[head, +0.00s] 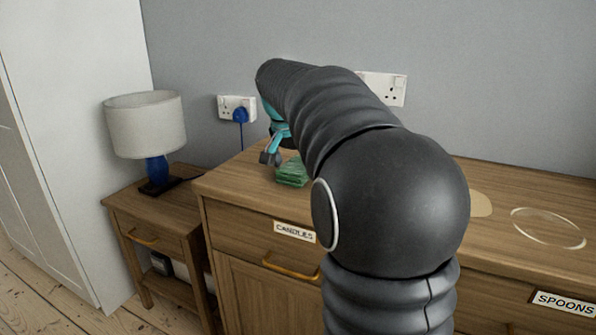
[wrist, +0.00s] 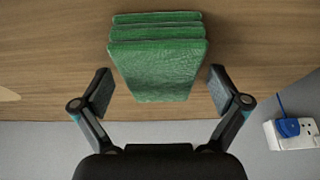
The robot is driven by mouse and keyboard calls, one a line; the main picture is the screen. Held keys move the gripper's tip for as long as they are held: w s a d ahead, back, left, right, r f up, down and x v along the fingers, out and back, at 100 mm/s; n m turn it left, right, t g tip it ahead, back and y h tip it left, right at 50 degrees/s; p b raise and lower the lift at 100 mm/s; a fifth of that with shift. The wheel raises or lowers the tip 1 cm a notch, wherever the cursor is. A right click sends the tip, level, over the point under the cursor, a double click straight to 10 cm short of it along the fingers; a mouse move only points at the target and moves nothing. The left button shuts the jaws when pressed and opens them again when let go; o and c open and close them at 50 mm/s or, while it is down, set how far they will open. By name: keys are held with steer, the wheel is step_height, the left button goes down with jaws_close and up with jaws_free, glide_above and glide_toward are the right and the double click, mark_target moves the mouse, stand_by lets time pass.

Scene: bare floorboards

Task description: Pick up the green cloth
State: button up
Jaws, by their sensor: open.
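The green cloth (head: 292,173) is a folded stack lying on the wooden sideboard top, near its left end. In the wrist view the green cloth (wrist: 157,60) shows its folded layers, with its lower part reaching down toward the space between the fingers. My gripper (wrist: 160,92) is open, with one finger on each side of the cloth's near end and a visible gap on both sides. In the head view my gripper (head: 272,157) is beside the cloth, partly hidden by my arm.
The sideboard (head: 245,190) has drawers labelled CANDLES and SPOONS. A lamp (head: 146,125) stands on a bedside table (head: 165,215) at left. A blue plug (wrist: 288,127) sits in a wall socket (wrist: 304,134).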

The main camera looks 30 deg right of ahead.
steer(key=shift+f, duration=0.2)
steer(key=shift+c, duration=0.3)
steer(key=c, duration=1.1)
steer(key=shift+r, duration=0.6)
steer(key=r, duration=0.4)
steer(key=shift+s+d+p, duration=0.3)
steer(key=shift+s+d, duration=0.05)
steer(key=shift+d, duration=0.05)
steer(key=s+d+r, duration=0.4)
steer(key=s, duration=0.1)
steer(key=s+d+r, duration=0.2)
steer(key=s+d, duration=0.1)
steer(key=shift+r, duration=0.15)
